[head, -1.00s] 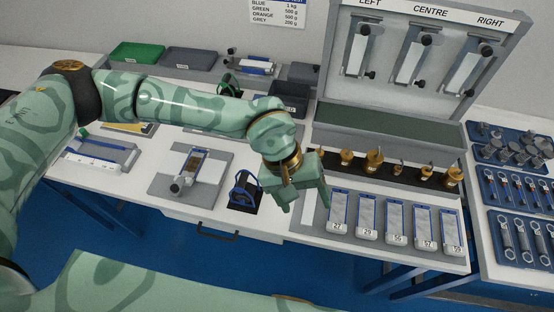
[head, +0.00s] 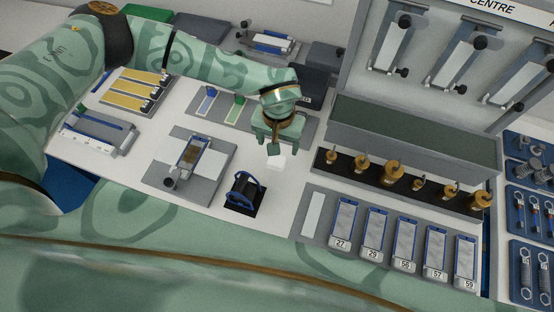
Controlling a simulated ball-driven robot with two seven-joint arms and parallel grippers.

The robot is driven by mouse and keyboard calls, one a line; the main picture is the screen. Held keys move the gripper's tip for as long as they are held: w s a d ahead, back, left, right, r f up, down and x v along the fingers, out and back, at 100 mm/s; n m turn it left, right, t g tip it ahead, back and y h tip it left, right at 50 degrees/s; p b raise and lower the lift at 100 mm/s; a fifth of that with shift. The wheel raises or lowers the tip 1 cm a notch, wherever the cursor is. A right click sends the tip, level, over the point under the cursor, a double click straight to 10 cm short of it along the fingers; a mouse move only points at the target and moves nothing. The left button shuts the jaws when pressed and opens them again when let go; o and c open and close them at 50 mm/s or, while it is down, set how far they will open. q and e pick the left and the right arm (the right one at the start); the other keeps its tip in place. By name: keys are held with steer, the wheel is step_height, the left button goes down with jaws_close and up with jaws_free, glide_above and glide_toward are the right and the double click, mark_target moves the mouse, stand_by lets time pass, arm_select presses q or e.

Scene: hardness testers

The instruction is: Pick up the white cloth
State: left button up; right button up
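The white cloth (head: 277,162) is a small pale patch on the white bench, just below my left gripper in the head view. Its upper part is partly hidden by the gripper. My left gripper (head: 275,148) points down over it with its two fingers apart, one to each side of the cloth's upper edge. I cannot tell whether the fingertips touch the cloth. My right gripper is not in view.
A blue-framed stand (head: 244,190) is close by at lower left. A grey block with a small device (head: 191,155) is further left. Brass weights (head: 392,171) stand in a row at right, with numbered sample plates (head: 406,241) in front. A dark box (head: 314,84) stands behind.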

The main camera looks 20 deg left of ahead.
mark_target(276, 160)
arm_select(q)
step_height(276, 160, down, 2)
steer(key=shift+f, duration=0.1)
steer(key=f, duration=0.2)
steer(key=s+f, duration=0.1)
steer(key=f, duration=0.1)
steer(key=shift+a+f+b, duration=0.1)
steer(key=shift+f+b, duration=0.15)
steer(key=shift+b, duration=0.15)
steer(key=shift+w+f, duration=0.15)
steer(key=shift+f, duration=0.2)
steer(key=c, duration=1.1)
